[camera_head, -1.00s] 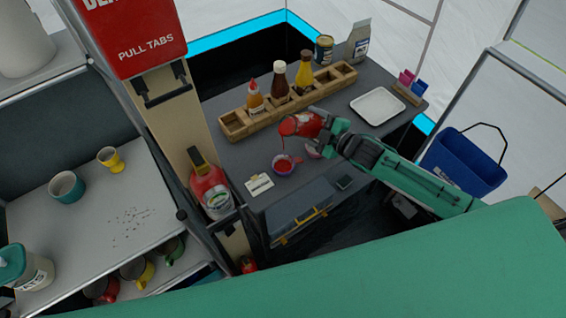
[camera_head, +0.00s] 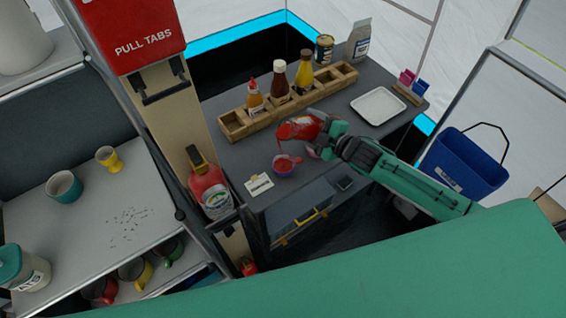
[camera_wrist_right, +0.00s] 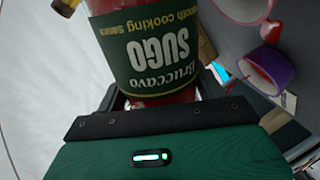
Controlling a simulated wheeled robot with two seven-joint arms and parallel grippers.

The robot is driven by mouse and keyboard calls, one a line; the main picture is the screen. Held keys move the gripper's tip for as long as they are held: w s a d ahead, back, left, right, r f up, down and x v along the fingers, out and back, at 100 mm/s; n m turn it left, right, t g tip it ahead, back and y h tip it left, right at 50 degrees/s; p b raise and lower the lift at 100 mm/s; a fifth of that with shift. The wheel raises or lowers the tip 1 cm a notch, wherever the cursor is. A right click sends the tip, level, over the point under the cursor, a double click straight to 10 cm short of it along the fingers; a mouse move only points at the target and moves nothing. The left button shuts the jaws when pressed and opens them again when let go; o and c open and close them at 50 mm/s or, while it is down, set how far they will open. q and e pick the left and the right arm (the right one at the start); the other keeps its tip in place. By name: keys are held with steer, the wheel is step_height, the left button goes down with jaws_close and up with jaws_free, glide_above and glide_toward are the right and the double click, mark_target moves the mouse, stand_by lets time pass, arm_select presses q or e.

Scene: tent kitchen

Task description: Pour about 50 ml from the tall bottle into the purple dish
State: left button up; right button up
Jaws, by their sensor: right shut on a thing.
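The tall bottle (camera_head: 302,127), with red sauce, lies tilted in my right gripper (camera_head: 331,139) above the counter. Its mouth end points left and down. A thin red strand hangs from it toward the purple dish (camera_head: 285,168). The dish stands on the counter below, with red sauce visible inside. In the right wrist view the bottle (camera_wrist_right: 160,45) shows its dark green SUGO label upside down, and my right gripper is shut on it. The purple dish (camera_wrist_right: 272,70) is at the right of that view. My left gripper is not in view.
A wooden rack (camera_head: 235,125) with several sauce bottles stands behind the dish. A white tray (camera_head: 378,105) lies at the counter's right. A small card (camera_head: 259,185) lies left of the dish. A blue bucket (camera_head: 462,161) is beyond the arm at right.

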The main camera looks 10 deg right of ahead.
steer(key=shift+f, duration=0.1)
stand_by(0.3)
steer(key=shift+w+d+f+n+b, duration=0.1)
steer(key=shift+d+f+n+b, duration=0.1)
steer(key=shift+d+n+b, duration=0.2)
steer(key=shift+a+r+m+p, duration=0.15)
steer(key=shift+r+m+p, duration=0.2)
steer(key=shift+r+p, duration=0.3)
steer(key=shift+a+r+m+p, duration=0.15)
steer(key=shift+r+m+p, duration=0.2)
steer(key=shift+r+p, duration=0.25)
steer(key=shift+s+a+f+m+y, duration=0.35)
steer(key=shift+a+f+m+y, duration=0.2)
steer(key=shift+m, duration=0.35)
steer(key=shift+a+r, duration=0.1)
steer(key=shift+r, duration=0.15)
steer(key=shift+f+m, duration=0.1)
steer(key=shift+m, duration=0.2)
